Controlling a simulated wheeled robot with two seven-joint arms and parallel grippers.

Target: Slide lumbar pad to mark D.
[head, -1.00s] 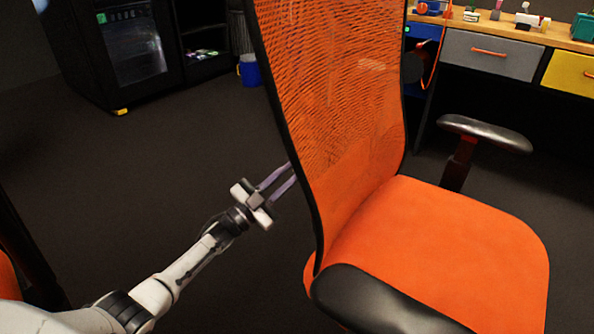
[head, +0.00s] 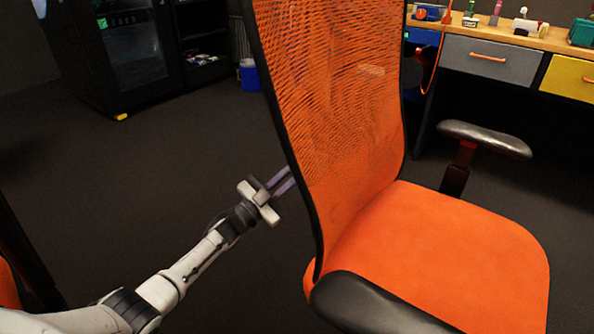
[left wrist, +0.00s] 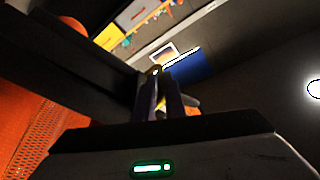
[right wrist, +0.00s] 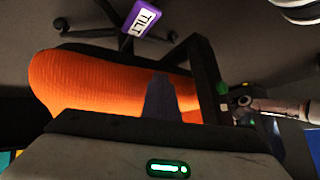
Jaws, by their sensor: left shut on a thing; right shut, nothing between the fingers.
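The orange office chair (head: 440,245) has a mesh back (head: 335,90) with a black frame. My left gripper (head: 286,180) is at the left edge of this back, its fingertips partly hidden behind the frame. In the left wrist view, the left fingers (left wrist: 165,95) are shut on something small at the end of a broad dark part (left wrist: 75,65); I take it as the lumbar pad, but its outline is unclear. Mark D is not readable in any view. My right gripper (right wrist: 165,95) is shut and empty, with the orange seat beyond it in the right wrist view.
A black armrest (head: 380,300) is in front and another (head: 485,138) at right. A purple TILT tag (right wrist: 142,18) and a green knob (right wrist: 222,88) show in the right wrist view. A workbench (head: 530,35) stands behind. Open floor (head: 150,180) lies left of the chair.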

